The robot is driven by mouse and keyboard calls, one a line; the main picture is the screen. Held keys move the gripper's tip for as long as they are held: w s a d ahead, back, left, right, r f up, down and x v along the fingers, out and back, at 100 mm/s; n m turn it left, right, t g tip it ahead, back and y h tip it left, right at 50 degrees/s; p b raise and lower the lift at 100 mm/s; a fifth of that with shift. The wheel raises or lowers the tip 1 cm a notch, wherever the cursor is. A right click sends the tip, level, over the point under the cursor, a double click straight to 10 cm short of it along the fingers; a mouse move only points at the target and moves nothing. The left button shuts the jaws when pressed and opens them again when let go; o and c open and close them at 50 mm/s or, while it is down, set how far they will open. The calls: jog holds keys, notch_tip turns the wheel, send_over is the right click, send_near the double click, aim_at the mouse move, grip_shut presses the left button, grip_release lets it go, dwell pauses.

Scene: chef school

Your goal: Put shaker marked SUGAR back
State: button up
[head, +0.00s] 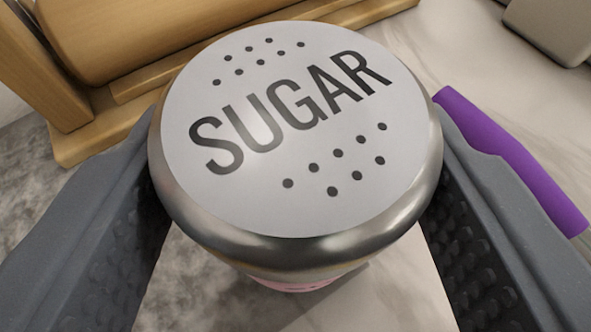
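The shaker marked SUGAR (290,205) fills the middle of the head view. Its round metal lid faces me, with the black word SUGAR and two groups of dark holes. A strip of pink shows low on its body under the lid rim. My gripper (296,130) has one dark, bumpy-padded finger on each side of the shaker. Both fingers meet the lid's sides, and the gripper looks shut on it. Most of the shaker's body and its base are hidden under the lid, so I cannot tell whether it rests on the surface.
A wooden rack or stand (130,45) is close behind the shaker at upper left. A purple bar-shaped object (510,160) lies behind the right finger. A grey object (555,25) is at the upper right corner. Pale marbled counter (455,50) shows free between them.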

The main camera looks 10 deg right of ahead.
jog(key=shift+f, duration=0.1)
jog(key=o, duration=1.1)
jog(key=p+v, duration=0.1)
jog(key=v, duration=1.1)
